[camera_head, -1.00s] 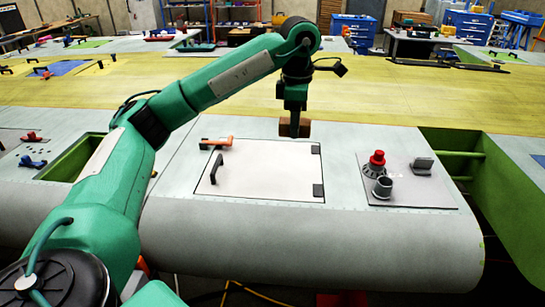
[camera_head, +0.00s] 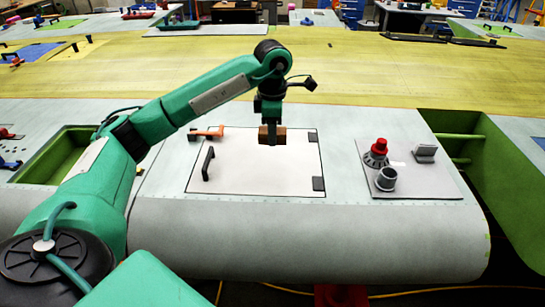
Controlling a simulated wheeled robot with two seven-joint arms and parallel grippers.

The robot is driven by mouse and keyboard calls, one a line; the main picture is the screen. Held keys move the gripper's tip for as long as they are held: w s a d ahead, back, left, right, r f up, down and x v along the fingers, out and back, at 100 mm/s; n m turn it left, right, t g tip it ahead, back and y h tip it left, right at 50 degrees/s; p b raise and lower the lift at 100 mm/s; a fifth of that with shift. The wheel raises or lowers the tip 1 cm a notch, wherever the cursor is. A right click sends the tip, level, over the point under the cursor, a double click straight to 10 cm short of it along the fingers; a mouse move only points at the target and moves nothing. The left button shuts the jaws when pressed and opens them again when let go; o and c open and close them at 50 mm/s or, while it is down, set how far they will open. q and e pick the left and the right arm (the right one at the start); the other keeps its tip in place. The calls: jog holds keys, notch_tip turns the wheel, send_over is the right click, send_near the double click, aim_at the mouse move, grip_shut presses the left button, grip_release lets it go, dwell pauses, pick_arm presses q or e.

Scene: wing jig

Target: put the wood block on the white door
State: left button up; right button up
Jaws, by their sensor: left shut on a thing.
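The white door (camera_head: 262,172) is a pale panel with a dark outline on the grey wing surface, with a black handle at its left and dark hinges at its right corners. The wood block (camera_head: 265,137) is brown and shows at the tip of my left gripper (camera_head: 272,130), which is shut on it. The block appears over the far part of the door; I cannot tell whether it touches the panel. The fingers partly hide the block. My right gripper is not in view.
An orange-handled tool (camera_head: 207,133) lies at the door's far left corner. A grey plate (camera_head: 418,185) to the right carries a red-topped part (camera_head: 378,150), a dark cup (camera_head: 386,179) and a grey bracket (camera_head: 426,153). Green open bays lie on both sides.

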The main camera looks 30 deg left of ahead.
pick_arm(q)
jog(key=p, duration=0.1)
send_over(273, 168)
notch_tip(273, 168, down, 5)
jog(key=shift+s+f, duration=0.1)
jog(key=shift+f+p, duration=0.45)
jog(key=shift+f, duration=0.45)
notch_tip(273, 168, down, 2)
jog(key=shift+f+p, duration=0.1)
jog(key=shift+p, duration=0.35)
jog(key=shift+f, duration=0.35)
jog(key=shift+f, duration=0.1)
